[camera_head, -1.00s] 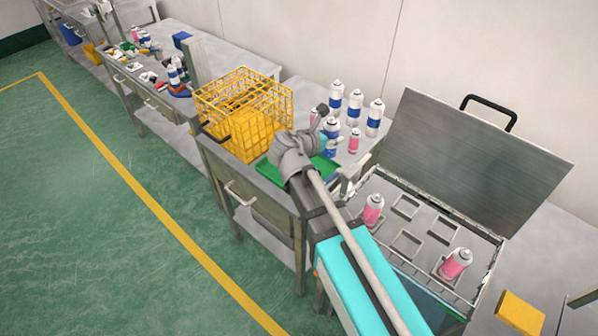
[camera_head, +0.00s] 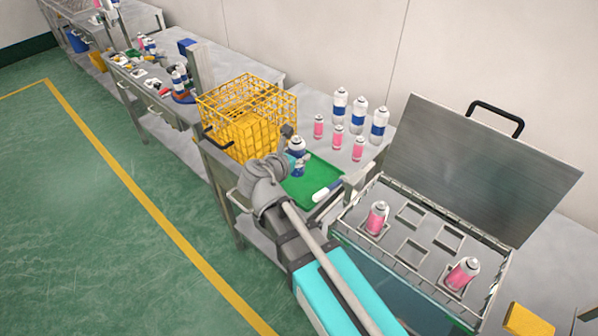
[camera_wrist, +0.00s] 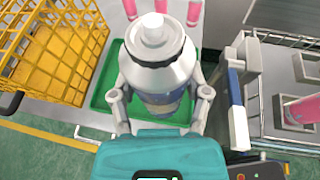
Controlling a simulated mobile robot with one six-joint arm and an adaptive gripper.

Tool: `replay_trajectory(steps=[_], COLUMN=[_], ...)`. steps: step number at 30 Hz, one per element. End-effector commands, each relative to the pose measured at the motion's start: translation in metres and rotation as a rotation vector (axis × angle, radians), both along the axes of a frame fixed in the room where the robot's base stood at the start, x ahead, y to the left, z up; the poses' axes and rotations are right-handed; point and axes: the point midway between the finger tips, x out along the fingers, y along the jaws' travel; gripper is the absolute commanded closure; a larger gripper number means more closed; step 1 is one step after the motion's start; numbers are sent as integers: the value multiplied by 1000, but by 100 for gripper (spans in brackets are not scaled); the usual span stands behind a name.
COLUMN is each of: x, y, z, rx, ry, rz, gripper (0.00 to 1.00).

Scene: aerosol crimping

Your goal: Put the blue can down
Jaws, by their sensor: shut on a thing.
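The blue can (camera_head: 297,147), white with a blue band and a silver top, is upright in my gripper (camera_head: 296,168). In the wrist view the can (camera_wrist: 155,62) fills the middle, with one finger of my gripper (camera_wrist: 160,103) on each side, shut on it. The can is over the green tray (camera_head: 322,172), which also shows beneath it in the wrist view (camera_wrist: 104,88). I cannot tell whether its hidden base touches the tray.
A yellow wire basket (camera_head: 245,112) stands left of the tray. Several blue-banded and pink cans (camera_head: 338,136) stand behind. An open metal case (camera_head: 425,232) holding two pink cans is further right.

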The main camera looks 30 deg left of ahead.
Motion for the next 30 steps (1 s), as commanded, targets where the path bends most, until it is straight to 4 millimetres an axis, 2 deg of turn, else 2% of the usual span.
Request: replay_trajectory(steps=[8,19,30], x=[23,74,97], y=[18,57,72], z=[-15,-44,-81], rx=[1,-1,0], ry=[0,0,0], rz=[-1,-2,-2], gripper=[93,93,93])
